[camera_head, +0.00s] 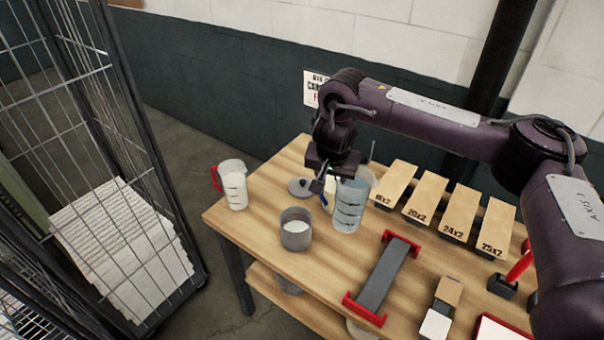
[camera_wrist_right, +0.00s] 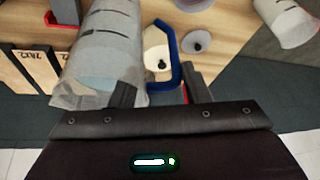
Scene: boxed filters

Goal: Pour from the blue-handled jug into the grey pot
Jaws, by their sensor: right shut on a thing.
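The blue-handled jug (camera_head: 349,205), clear with dark marks and pale contents, appears upright at the table's back, right of the grey pot; I cannot tell if it is slightly raised. In the right wrist view the jug (camera_wrist_right: 103,45) fills the left side, with its blue handle (camera_wrist_right: 176,70) running down between the fingers. My right gripper (camera_head: 328,176) is shut on that handle; the exact contact is partly hidden. The grey pot (camera_head: 296,239) stands open on the table with white contents. My left gripper is not in view.
A red-handled jug (camera_head: 235,190) stands at the table's left corner. A grey lid (camera_head: 300,187) lies behind the pot, and a cream object shows beside the blue handle. Labelled boxes (camera_head: 427,198) and a red-ended grey stand (camera_head: 383,275) are to the right. A wire cage (camera_head: 130,130) stands left.

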